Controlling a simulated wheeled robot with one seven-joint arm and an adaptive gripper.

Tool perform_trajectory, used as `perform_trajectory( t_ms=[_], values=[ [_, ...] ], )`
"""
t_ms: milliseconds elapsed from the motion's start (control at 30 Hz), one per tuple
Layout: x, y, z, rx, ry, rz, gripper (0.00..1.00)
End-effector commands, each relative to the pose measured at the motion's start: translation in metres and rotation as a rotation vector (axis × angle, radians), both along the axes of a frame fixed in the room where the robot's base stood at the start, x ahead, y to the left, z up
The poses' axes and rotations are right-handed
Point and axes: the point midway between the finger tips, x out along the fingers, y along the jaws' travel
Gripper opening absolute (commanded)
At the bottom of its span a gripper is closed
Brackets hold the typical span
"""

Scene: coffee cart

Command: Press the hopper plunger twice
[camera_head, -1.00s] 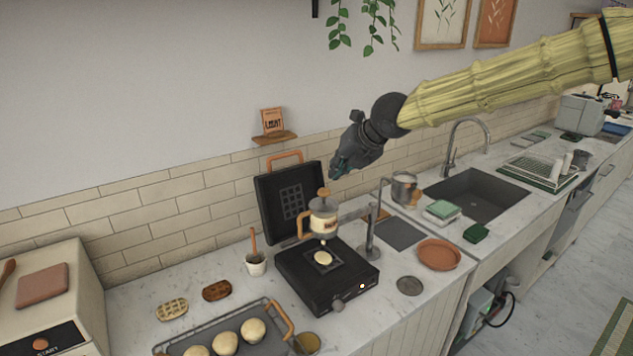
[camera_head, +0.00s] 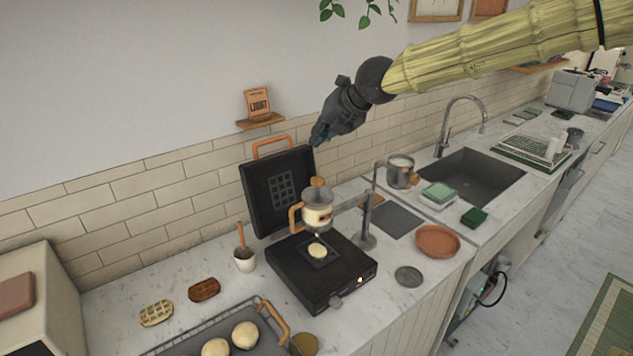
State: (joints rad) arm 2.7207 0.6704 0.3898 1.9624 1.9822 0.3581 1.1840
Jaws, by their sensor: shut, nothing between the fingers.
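The hopper (camera_head: 318,213) is a glass-and-cream vessel with an orange handle, held on a grey stand (camera_head: 367,225) above the open waffle iron. Its plunger (camera_head: 318,183) has a round orange-brown knob on top. A pale blob of batter (camera_head: 317,251) lies on the black lower plate of the waffle iron (camera_head: 318,281). My gripper (camera_head: 316,140) is above the plunger, apart from it, tilted down to the left with its fingertips closed and empty.
The iron's raised lid (camera_head: 256,195) stands behind the hopper. A tray of dough balls (camera_head: 190,343) and two waffles (camera_head: 204,289) are at front left. A pitcher (camera_head: 400,172), terracotta dish (camera_head: 438,241) and sink (camera_head: 470,177) are to the right.

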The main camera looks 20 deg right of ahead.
Motion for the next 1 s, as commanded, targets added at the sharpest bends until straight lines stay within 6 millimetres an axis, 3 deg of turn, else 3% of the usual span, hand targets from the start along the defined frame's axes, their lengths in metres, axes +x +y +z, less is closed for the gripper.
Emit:
perform_trajectory(
  t_ms=[600, 1000],
  values=[
    [-0.002, -0.002, -0.068, 0.000, -0.002, -0.002, 0.00],
    [-0.002, -0.002, -0.077, 0.001, -0.002, -0.003, 0.00]
  ],
)
